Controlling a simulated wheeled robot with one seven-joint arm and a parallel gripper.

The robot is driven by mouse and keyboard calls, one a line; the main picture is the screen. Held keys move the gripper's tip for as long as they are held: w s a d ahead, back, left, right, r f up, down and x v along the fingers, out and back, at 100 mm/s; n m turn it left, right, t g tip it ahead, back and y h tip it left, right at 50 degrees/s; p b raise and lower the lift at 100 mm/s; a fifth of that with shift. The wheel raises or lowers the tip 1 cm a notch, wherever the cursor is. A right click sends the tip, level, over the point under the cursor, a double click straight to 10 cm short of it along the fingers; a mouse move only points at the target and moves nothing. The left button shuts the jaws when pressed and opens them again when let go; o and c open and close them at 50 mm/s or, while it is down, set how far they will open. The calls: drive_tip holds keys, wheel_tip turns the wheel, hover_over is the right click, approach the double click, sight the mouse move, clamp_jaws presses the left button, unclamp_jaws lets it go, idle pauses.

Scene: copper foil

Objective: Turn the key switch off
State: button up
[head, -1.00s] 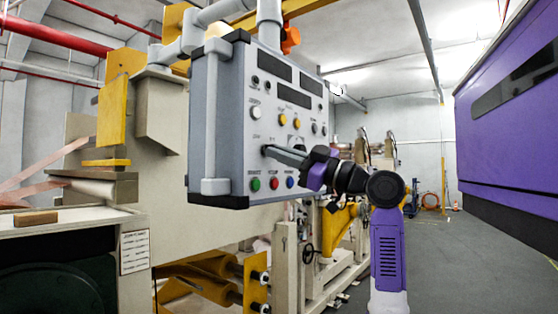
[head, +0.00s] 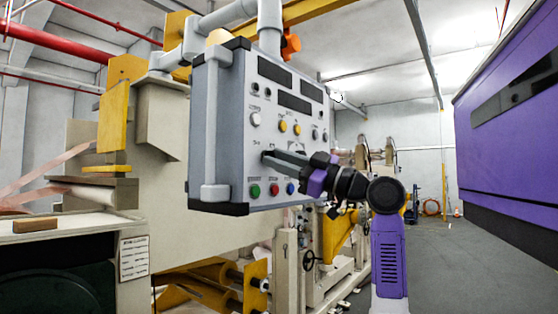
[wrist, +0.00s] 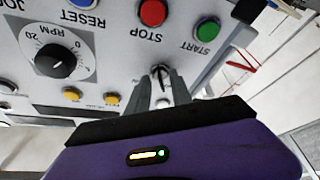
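The grey control panel (head: 235,130) hangs from a pipe arm in the head view, tilted to face right. In the wrist view the panel appears upside down. The small metal key switch (wrist: 160,72) shows there, near the red STOP button (wrist: 152,12) and green START button (wrist: 206,30). My gripper (wrist: 162,80) has one finger on each side of the key, with a visible gap between the fingers. I cannot tell whether either finger touches the key. In the head view my gripper (head: 267,156) reaches the panel face and hides the key.
A blue RESET button (wrist: 80,8) and an RPM dial (wrist: 60,62) sit near my fingers, with yellow buttons (wrist: 72,94) beside them. A large purple cabinet (head: 510,130) stands at right. Rollers and machine frames fill the area below the panel. The grey floor (head: 440,260) at right is clear.

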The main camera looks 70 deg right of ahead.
drive_tip(key=b+v, duration=0.1)
drive_tip(key=v, duration=0.6)
drive_tip(key=shift+s+f, duration=0.15)
drive_tip(key=shift+s, duration=0.2)
